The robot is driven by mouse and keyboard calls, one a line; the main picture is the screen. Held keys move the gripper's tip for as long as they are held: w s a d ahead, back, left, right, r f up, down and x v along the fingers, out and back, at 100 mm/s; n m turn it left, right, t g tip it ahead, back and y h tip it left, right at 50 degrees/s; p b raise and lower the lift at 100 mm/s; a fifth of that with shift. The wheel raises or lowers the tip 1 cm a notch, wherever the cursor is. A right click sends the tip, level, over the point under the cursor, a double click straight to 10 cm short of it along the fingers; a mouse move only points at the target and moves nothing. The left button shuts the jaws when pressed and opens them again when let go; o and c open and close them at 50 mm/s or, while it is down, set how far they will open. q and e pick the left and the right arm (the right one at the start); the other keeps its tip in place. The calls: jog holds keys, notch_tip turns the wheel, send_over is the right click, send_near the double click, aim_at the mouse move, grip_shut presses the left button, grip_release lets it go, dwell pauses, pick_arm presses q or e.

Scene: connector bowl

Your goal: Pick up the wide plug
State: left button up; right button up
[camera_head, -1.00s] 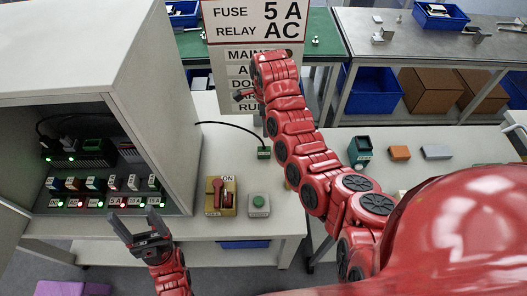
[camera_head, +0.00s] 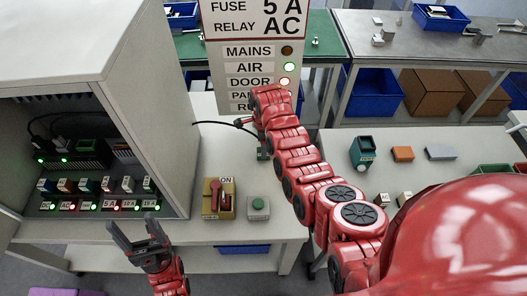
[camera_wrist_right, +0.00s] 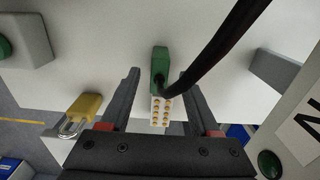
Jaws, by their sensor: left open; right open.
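The wide plug (camera_wrist_right: 159,68) is a green block with a black cable and a pale, many-holed face in the right wrist view. It lies between the open fingers of my right gripper (camera_wrist_right: 164,84), with a gap visible on each side; I cannot tell the height between them. In the head view the plug (camera_head: 264,153) is mostly hidden by my right arm, and my right gripper (camera_head: 243,123) is small and partly hidden beside it. My left gripper (camera_head: 132,224) is open and empty in front of the cabinet.
The grey cabinet (camera_head: 150,120) stands left with lit modules inside. A red-handled switch box (camera_head: 219,198) and a green button box (camera_head: 259,207) stand at the table's front. A brass padlock (camera_wrist_right: 88,106) lies left in the wrist view. The sign panel (camera_head: 250,60) rises behind.

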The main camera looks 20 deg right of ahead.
jog(key=shift+f, duration=1.25)
grip_shut()
